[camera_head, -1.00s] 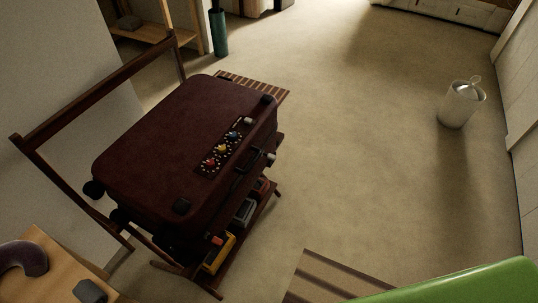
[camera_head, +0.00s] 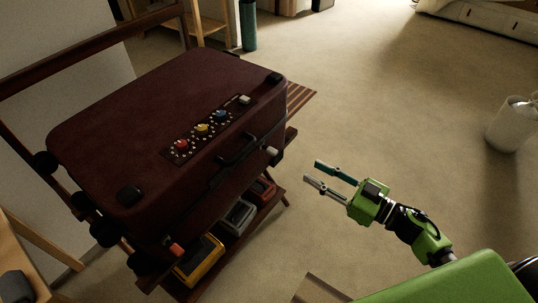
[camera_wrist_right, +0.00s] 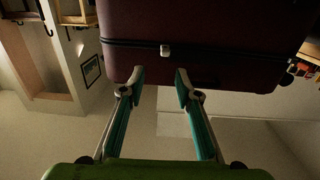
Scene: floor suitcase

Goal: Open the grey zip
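The dark maroon suitcase (camera_head: 130,110) lies flat on a wooden stand. A small pale grey zip pull (camera_head: 273,152) sits on its right side, near the corner; in the right wrist view the zip pull (camera_wrist_right: 165,49) hangs at the dark seam, just beyond and between the fingertips. My right gripper (camera_head: 312,172) is open and empty, to the right of the suitcase and apart from it. Its two fingers also show spread in the right wrist view (camera_wrist_right: 160,77). A red-orange pull (camera_head: 176,249) is at the suitcase's front left corner. My left gripper is out of view.
The suitcase top has a dial panel (camera_head: 204,130) with red, yellow and blue knobs and a dark handle (camera_head: 237,148). A yellow box (camera_head: 199,262) and other boxes sit on the shelf below. A white bin (camera_head: 510,124) stands far right. The floor between is clear.

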